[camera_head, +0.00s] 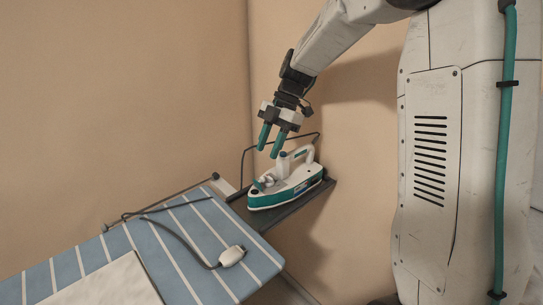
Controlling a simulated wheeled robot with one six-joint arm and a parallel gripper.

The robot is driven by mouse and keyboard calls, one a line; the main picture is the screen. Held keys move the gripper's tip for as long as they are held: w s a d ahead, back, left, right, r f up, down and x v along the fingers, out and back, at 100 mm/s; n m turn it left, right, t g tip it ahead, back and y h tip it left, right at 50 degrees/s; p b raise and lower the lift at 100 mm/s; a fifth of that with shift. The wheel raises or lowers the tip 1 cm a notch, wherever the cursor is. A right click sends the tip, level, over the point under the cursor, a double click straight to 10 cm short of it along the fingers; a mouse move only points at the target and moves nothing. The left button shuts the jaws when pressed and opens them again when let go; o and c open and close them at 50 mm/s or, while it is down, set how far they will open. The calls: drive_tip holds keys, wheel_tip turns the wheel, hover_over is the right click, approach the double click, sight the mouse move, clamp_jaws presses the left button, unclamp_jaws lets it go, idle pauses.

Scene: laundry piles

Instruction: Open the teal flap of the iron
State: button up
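The white and teal iron (287,188) sits on a dark rest (277,217) at the right end of the ironing board. Its handle rises toward the right, and small parts show on its top at the front left. I cannot make out for sure which of these is the teal flap or whether it is open. My gripper (268,152) hangs above the front half of the iron, pointing down. Its two teal fingers are apart, with nothing seen between them. The fingertips look clear of the iron, though the gap is hard to judge.
The blue striped ironing board (190,233) reaches to the lower left, with a pale cloth (105,285) on it. A dark cord runs over the board to a pale plug or switch (231,256). Beige walls stand close behind the iron.

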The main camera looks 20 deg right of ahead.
drive_tip(key=a, duration=0.1)
drive_tip(key=s+a+n+h, duration=0.1)
drive_tip(key=a, duration=0.1)
drive_tip(key=s+a+h, duration=0.1)
drive_tip(key=shift+a+r, duration=0.3)
drive_tip(key=shift+r, duration=0.1)
drive_tip(key=shift+s+t+h, duration=0.25)
drive_tip(key=shift+t+h, duration=0.15)
drive_tip(key=shift+h, duration=0.7)
drive_tip(key=shift+w+d+f+m+t+h, duration=0.2)
drive_tip(key=shift+d+m+h, duration=0.1)
drive_tip(key=shift+d, duration=0.15)
drive_tip(key=shift+w+d+f+m+t+h, duration=0.1)
drive_tip(key=shift+w+d+m+t+h, duration=0.1)
drive_tip(key=shift+d+h, duration=0.15)
drive_tip(key=shift+w+d+f, duration=0.15)
drive_tip(key=shift+m, duration=0.3)
wheel_tip(320, 180, down, 7)
drive_tip(key=shift+f, duration=0.2)
clamp_jaws()
